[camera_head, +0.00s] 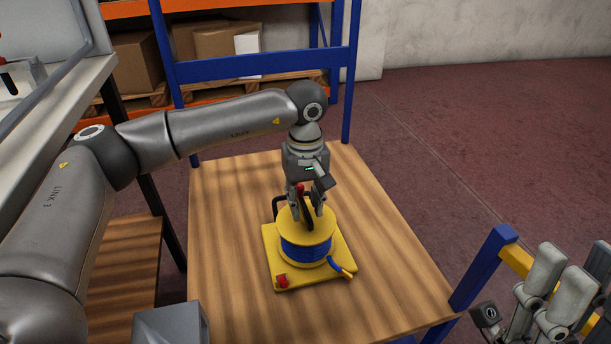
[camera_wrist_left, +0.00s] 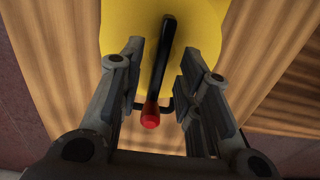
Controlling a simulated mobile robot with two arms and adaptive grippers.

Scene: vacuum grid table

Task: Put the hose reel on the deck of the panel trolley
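The hose reel (camera_head: 305,247) has a yellow drum with blue hose, a yellow base plate and a black handle with a red knob. It appears to sit flat on the wooden deck (camera_head: 232,205), whose blue end frame (camera_head: 270,64) looks like the panel trolley's. My left gripper (camera_head: 307,208) is above the reel, pointing down. In the left wrist view its fingers (camera_wrist_left: 160,72) straddle the black handle (camera_wrist_left: 163,60), with gaps on both sides. My right gripper (camera_head: 555,290) seems partly visible at lower right; its fingertips cannot be made out clearly.
An orange shelf (camera_head: 135,10) with cardboard boxes (camera_head: 228,42) on pallets stands behind. A grey-topped bench (camera_head: 55,125) is at left. A blue post (camera_head: 485,265) with a yellow bar rises at lower right. The deck is clear around the reel.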

